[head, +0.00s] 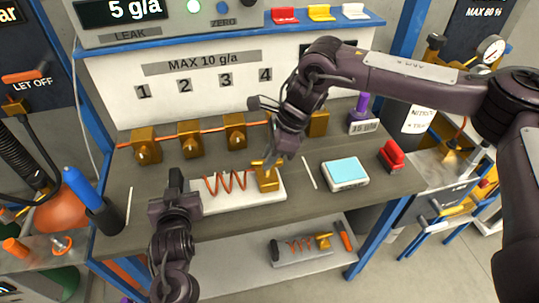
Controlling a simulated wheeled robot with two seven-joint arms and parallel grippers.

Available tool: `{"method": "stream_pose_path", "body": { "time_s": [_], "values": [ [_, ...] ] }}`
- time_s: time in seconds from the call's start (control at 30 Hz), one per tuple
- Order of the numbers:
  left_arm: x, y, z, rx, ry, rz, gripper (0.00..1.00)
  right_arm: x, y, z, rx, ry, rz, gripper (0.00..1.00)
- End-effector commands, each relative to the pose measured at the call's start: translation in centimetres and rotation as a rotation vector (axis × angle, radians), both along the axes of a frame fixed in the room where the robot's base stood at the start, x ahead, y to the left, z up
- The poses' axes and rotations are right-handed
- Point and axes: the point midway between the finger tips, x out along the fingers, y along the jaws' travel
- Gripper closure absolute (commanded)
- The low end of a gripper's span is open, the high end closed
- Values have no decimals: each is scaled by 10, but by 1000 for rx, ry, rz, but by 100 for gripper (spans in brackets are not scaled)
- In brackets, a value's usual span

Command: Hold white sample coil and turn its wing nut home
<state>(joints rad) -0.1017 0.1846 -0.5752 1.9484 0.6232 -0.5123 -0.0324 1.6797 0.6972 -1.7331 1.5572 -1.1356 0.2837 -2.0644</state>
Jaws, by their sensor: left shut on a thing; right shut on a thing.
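The white sample coil, a white block (237,203) with a copper spring-like coil (225,184), lies on the grey bench. A brass fitting (267,180) stands at its right end. My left gripper (181,192) is shut on the block's left end. My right gripper (273,160) comes down from above and is shut at the top of the brass fitting, where the wing nut is. The wing nut is mostly hidden by the fingers and too small to make out clearly.
Several brass valves (145,147) on a copper pipe stand behind, below numbers 1 to 4. A scale (345,174) and a red block (391,156) lie to the right. A blue-handled tool in a black holder (103,214) stands left. Another coil (300,248) lies on the lower shelf.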

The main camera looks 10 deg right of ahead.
Motion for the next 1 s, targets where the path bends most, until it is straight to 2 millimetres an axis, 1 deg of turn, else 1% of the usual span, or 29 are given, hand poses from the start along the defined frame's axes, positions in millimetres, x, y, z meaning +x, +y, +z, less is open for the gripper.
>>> {"method": "stream_pose_path", "body": {
  "time_s": [1.0],
  "values": [
    [0, -1, 0, 0, 0, -2, 100, -4, 4, 0, 1, -1, -934, 100]
  ]
}}
